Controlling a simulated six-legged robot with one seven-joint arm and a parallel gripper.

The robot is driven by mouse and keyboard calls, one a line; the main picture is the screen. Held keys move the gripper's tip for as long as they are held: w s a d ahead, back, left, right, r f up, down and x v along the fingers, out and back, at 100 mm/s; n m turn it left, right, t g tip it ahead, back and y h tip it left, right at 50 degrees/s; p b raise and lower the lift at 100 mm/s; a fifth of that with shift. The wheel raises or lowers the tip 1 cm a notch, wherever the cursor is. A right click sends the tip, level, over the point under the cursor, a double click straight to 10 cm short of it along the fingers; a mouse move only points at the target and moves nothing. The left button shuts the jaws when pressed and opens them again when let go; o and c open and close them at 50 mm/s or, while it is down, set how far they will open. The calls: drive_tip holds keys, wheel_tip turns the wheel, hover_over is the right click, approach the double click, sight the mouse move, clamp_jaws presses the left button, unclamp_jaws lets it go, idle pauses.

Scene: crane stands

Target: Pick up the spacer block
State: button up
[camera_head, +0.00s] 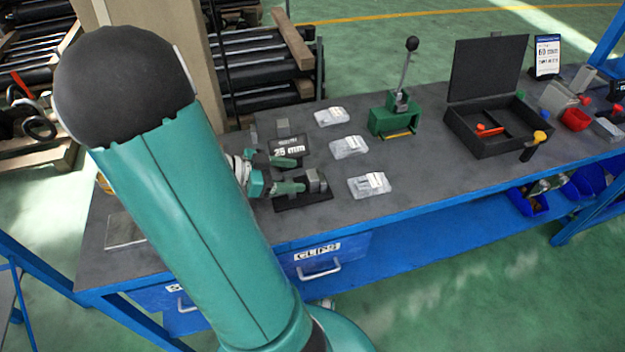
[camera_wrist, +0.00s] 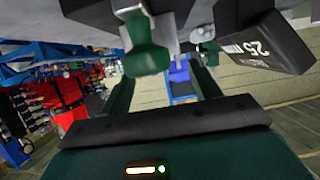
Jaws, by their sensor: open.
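In the wrist view the block (camera_wrist: 262,45) shows tilted at the upper right, outside the fingers. My gripper (camera_head: 299,175) is low over the bench, just in front of the block. I cannot tell whether a finger touches the block.
A dark fixture (camera_head: 316,181) on a black plate stands right by my gripper. Several clear packets (camera_head: 349,147) lie to the right. A green lever press (camera_head: 394,115) and an open black case (camera_head: 487,125) stand farther right.

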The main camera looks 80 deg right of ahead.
sight(311, 175)
drive_tip(key=x, duration=0.3)
drive_tip(key=shift+s+d, duration=0.1)
drive_tip(key=shift+s, duration=0.05)
drive_tip(key=c, duration=1.2)
drive_tip(key=shift+r, duration=0.1)
